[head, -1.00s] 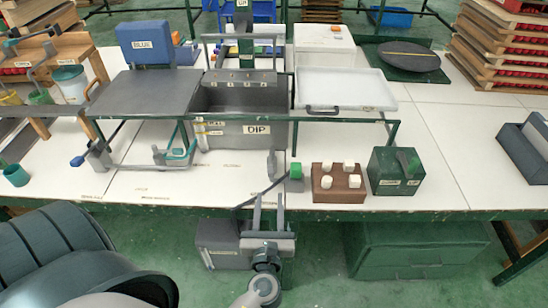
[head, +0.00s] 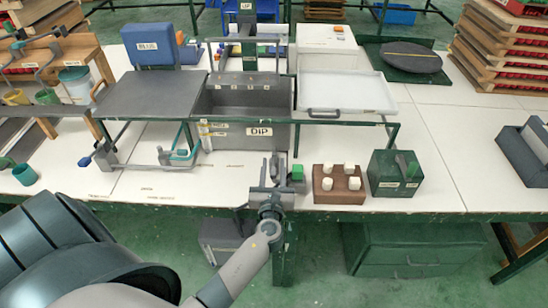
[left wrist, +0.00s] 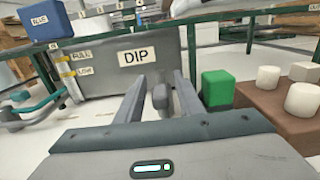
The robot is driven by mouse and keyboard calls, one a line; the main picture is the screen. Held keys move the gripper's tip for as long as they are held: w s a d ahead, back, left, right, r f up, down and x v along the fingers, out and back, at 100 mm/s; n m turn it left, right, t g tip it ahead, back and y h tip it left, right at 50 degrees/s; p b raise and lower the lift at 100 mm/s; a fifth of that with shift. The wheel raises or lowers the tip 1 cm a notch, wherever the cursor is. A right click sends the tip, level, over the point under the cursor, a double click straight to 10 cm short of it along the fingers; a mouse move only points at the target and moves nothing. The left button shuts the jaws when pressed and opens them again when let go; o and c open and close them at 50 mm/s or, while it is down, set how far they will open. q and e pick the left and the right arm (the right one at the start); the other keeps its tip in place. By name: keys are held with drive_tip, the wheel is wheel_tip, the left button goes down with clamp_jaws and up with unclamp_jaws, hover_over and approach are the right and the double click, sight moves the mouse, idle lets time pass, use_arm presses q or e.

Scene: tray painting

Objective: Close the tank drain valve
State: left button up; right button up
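The grey tank (head: 225,133) labelled DIP stands at the middle of the table; its front also shows in the left wrist view (left wrist: 105,75). A grey rounded upright handle (left wrist: 160,97), which looks like the drain valve's lever, stands in front of the tank. My left gripper (left wrist: 160,95) is open, with one finger on each side of this handle and a small gap showing on both sides. In the head view my left gripper (head: 273,170) reaches over the table's front edge and partly hides the handle. Whether the valve is open or closed cannot be told. My right gripper is not in view.
A green block (head: 297,172) sits close right of the handle. Right of it are a brown block (head: 340,193) with several white pegs and a green box (head: 392,180). A green frame rail (head: 345,120) runs above.

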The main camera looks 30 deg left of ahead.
sight(274, 159)
use_arm(q)
drive_tip(key=shift+x, duration=1.1)
drive_tip(key=shift+w+a, duration=0.25)
drive_tip(key=shift+w, duration=0.15)
drive_tip(key=shift+c, duration=0.6)
clamp_jaws()
